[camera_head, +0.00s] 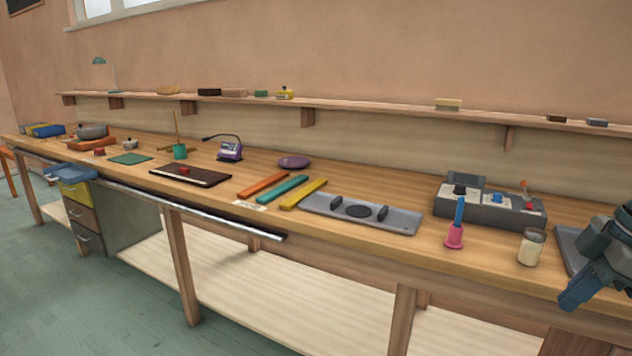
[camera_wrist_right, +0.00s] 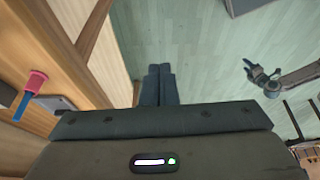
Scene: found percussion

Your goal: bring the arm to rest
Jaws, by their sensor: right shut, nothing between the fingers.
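My right gripper (camera_head: 570,298) is at the right edge of the head view, by the bench's front edge, with its arm coming in from the right. In the right wrist view its two fingers (camera_wrist_right: 160,72) are pressed together with nothing between them, and floor shows behind them. A dark gripper-like shape on an arm (camera_wrist_right: 262,75) is at the right of the wrist view over the floor. It may be my left gripper, too small to read its jaws. The head view does not show my left gripper.
The wooden bench (camera_head: 385,245) crosses the view. Nearest my right gripper are a jar (camera_head: 531,248), a pink holder with a blue handle (camera_head: 454,236) and a grey control box (camera_head: 488,211). A grey tray (camera_head: 365,218) lies further left. Open floor (camera_head: 100,300) is in front.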

